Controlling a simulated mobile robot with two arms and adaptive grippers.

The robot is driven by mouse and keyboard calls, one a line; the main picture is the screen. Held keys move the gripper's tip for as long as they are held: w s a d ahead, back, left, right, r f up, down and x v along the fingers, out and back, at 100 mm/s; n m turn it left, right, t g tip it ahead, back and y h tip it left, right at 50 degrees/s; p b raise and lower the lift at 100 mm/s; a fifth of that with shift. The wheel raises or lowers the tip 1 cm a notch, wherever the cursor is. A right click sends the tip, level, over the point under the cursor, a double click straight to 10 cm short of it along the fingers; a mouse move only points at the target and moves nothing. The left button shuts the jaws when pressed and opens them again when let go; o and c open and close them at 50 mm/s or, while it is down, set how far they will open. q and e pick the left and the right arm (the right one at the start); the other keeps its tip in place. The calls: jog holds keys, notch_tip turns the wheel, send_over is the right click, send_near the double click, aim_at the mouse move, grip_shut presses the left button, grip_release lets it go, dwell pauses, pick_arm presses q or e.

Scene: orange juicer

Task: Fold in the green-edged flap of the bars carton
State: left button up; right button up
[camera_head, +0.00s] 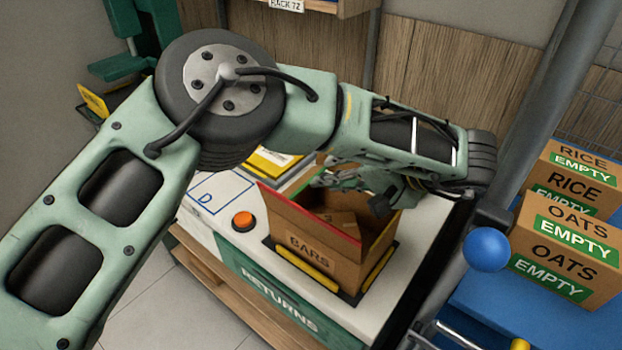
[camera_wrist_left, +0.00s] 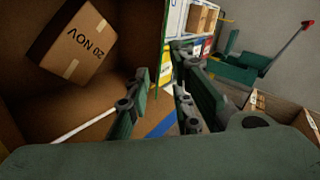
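The bars carton (camera_head: 309,251) stands on the white counter with its top open and a small brown box (camera_head: 336,221) inside. A red-edged flap shows along its near left side. In the left wrist view the gripper's fingers (camera_wrist_left: 160,85) are apart, beside the carton's brown inner wall. The inner box (camera_wrist_left: 80,45) shows upside down at left. My right gripper is not seen.
An orange button (camera_head: 243,221) sits on the counter (camera_head: 225,240) left of the carton. Yellow-topped items (camera_head: 275,160) lie behind it. At right, cartons marked rice (camera_head: 573,187) and oats (camera_head: 562,255) stand on a blue surface, near a grey post and blue ball (camera_head: 487,250).

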aim_at(310, 179)
pick_arm(q)
jog(key=w+a+f+m, duration=0.1)
jog(key=w+a+f+m+p, duration=0.1)
jog(key=a, duration=0.1)
jog(key=w+a+f+p, duration=0.1)
jog(key=f, duration=0.1)
jog(key=shift+w+a+m, duration=0.25)
jog(key=shift+a+m, duration=0.15)
jog(key=shift+w+a+f, duration=0.15)
jog(key=shift+a+f, duration=0.05)
jog(key=shift+f, duration=0.05)
jog(key=shift+c, duration=0.5)
grip_shut()
